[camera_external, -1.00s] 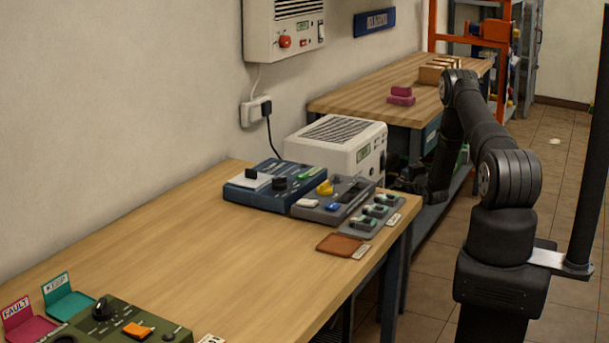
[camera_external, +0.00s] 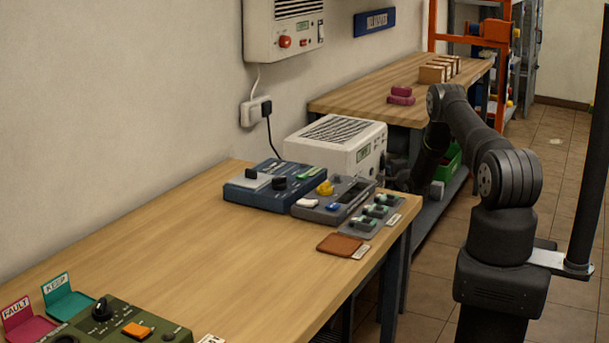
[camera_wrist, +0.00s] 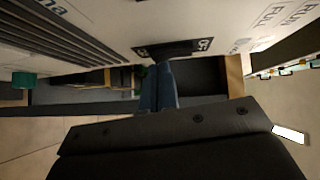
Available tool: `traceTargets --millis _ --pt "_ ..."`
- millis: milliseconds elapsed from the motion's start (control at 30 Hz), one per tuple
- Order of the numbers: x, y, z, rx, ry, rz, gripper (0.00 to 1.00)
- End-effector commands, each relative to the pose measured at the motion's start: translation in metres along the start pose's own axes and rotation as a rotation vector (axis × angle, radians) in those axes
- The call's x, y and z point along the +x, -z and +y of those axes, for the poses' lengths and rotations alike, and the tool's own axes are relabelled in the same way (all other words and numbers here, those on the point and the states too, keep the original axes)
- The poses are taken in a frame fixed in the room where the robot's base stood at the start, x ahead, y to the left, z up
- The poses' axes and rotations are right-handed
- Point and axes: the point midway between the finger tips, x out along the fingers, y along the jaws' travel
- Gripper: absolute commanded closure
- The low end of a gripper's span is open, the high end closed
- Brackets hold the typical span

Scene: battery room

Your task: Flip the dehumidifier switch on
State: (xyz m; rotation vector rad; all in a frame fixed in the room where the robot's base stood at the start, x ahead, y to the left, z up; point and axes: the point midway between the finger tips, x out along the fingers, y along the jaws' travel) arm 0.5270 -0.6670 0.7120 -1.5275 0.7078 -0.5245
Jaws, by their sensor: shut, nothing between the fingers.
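The dehumidifier is a white box (camera_external: 340,142) with a slatted top, standing beyond the near bench. In the wrist view its white face (camera_wrist: 100,22) fills the top, with printed words such as RUN and FULL at the right. A dark switch (camera_wrist: 168,49) on a black plate with white lettering sits at the middle of that face. My gripper (camera_wrist: 158,68) is shut and empty, its fingertips right at the switch. I cannot tell whether they touch it or which way the switch is set. In the external view the fingers are hidden beside the dehumidifier's front.
The near wooden bench (camera_external: 150,240) carries blue and grey control boxes (camera_external: 270,185) close to my wrist. A far bench (camera_external: 350,100) holds pink and tan blocks. A green crate (camera_external: 447,163) sits on a low shelf behind my arm. The floor at right is clear.

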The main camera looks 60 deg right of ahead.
Motion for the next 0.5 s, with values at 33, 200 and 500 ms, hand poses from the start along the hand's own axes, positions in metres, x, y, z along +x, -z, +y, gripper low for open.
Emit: traceTargets --millis 33,200,500 --pt "0.0001 -0.0001 0.0001 0.001 0.002 0.0 1.0" --pt "0.004 -0.0033 0.0016 0.034 0.035 0.0 1.0" --pt "0.0006 0.0008 0.0018 0.032 0.033 0.002 1.0"
